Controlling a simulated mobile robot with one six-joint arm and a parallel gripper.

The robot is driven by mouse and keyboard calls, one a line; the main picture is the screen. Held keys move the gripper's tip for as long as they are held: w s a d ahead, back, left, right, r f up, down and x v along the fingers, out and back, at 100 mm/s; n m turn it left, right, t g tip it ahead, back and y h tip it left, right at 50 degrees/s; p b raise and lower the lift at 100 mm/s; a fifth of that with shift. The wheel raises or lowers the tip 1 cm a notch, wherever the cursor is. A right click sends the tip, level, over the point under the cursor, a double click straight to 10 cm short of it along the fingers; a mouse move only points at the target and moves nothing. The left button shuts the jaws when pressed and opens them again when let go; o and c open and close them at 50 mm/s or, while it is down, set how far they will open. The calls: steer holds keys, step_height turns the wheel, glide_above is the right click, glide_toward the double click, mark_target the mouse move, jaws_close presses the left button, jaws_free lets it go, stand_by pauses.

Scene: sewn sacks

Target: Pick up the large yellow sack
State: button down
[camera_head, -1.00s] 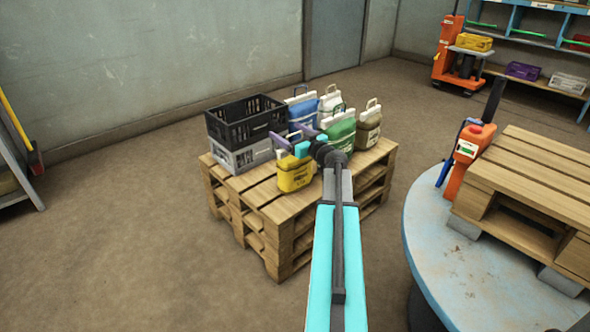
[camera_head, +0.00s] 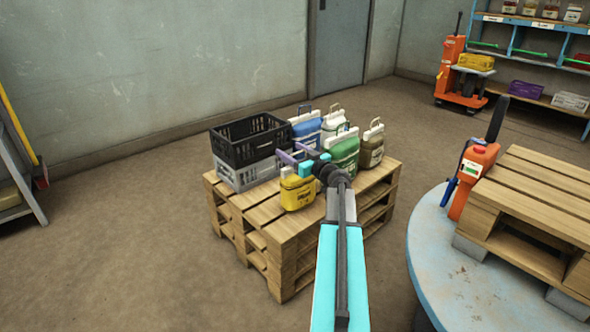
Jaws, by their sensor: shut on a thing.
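The yellow sack (camera_head: 297,193) stands upright near the front of the wooden pallet stack (camera_head: 262,216), with dark print on its front. My gripper (camera_head: 291,156) is at its top, coming from the right, and is shut on it. The purple fingers show just above the sack's top. The arm and wrist hide the sack's right side and part of its top. I cannot tell whether its base is clear of the boards.
Close behind stand a green sack (camera_head: 344,153), a brown sack (camera_head: 371,148), a blue sack (camera_head: 306,130) and a white-topped sack (camera_head: 333,122). A black crate (camera_head: 249,140) sits on a grey crate (camera_head: 245,174) to the left. A round blue table (camera_head: 437,262) stands right.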

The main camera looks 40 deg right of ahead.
steer(key=shift+r, duration=0.2)
step_height(320, 180, up, 10)
steer(key=p, duration=0.3)
steer(key=shift+f, duration=0.15)
stand_by(0.7)
